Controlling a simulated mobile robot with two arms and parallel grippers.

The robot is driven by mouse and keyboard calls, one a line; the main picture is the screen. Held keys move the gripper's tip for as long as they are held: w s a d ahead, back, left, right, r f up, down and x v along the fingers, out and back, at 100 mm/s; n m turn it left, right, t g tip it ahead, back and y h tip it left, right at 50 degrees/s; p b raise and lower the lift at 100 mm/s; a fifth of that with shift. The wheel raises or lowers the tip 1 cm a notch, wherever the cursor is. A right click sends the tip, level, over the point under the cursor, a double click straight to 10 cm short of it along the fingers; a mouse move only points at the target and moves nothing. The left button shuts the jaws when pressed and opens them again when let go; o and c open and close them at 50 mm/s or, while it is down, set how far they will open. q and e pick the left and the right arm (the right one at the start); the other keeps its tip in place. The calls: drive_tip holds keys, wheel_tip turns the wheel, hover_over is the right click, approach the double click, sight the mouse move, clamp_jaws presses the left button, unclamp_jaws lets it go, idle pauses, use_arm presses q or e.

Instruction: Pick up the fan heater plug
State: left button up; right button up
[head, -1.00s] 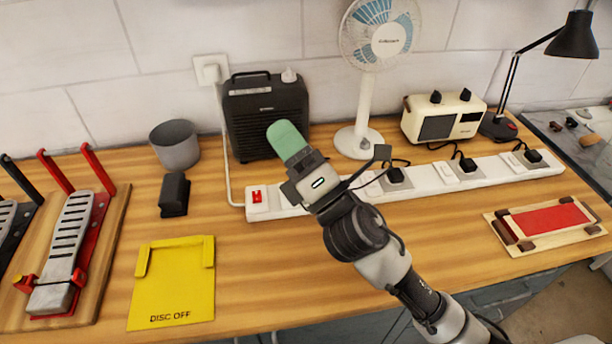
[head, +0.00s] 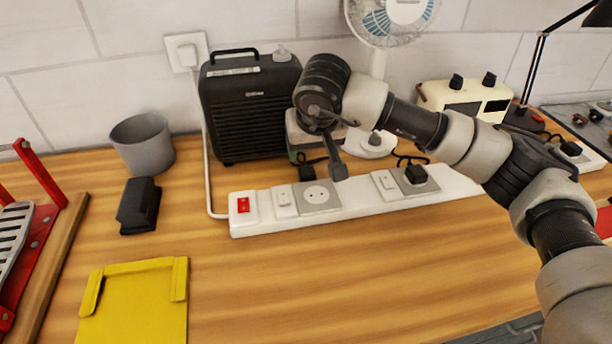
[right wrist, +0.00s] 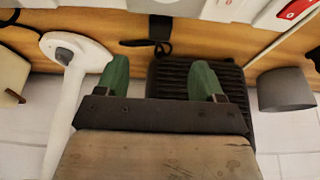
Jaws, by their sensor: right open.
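The fan heater (head: 252,105) is the black ribbed box against the wall. A small black plug (head: 305,172) lies on the bench just behind the power strip, near the heater's front right corner. In the right wrist view the plug (right wrist: 160,28) and its looped cord show beyond and between my fingertips. My right gripper (right wrist: 161,78) is open and empty, with its green fingers apart; the plug is not between them. In the head view my right wrist hides most of the gripper.
The white power strip (head: 350,205) runs along the bench, with an empty socket (head: 317,196) near the plug. The fan (head: 376,144) stands right of the heater. A grey cup (head: 142,145) and yellow tray (head: 137,305) are to the left.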

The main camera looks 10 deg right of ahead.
sight(307, 170)
drive_tip(key=x, duration=0.4)
drive_tip(key=shift+w+f, duration=0.1)
drive_tip(key=shift+f, duration=0.2)
drive_tip(key=shift+p+x, duration=0.8)
drive_tip(key=shift+x, duration=1.85)
drive_tip(key=shift+w+r, duration=0.1)
drive_tip(key=shift+w, duration=0.05)
drive_tip(key=c, duration=1)
drive_tip(key=shift+r, duration=0.1)
drive_tip(key=shift+r, duration=0.55)
wheel_tip(307, 170, up, 3)
drive_tip(key=shift+d+r+b, duration=0.1)
drive_tip(key=shift+b, duration=0.45)
drive_tip(key=s+d+r, duration=0.1)
drive_tip(key=s+r, duration=0.1)
drive_tip(key=s, duration=0.1)
drive_tip(key=s+r+b, duration=0.1)
drive_tip(key=s+r, duration=0.1)
drive_tip(key=s, duration=0.2)
drive_tip(key=s+d+r, duration=0.1)
drive_tip(key=s+r, duration=0.1)
drive_tip(key=s, duration=0.2)
drive_tip(key=shift+s+d+r+b, duration=0.2)
drive_tip(key=shift+d+r+b, duration=0.1)
drive_tip(key=shift+d, duration=0.05)
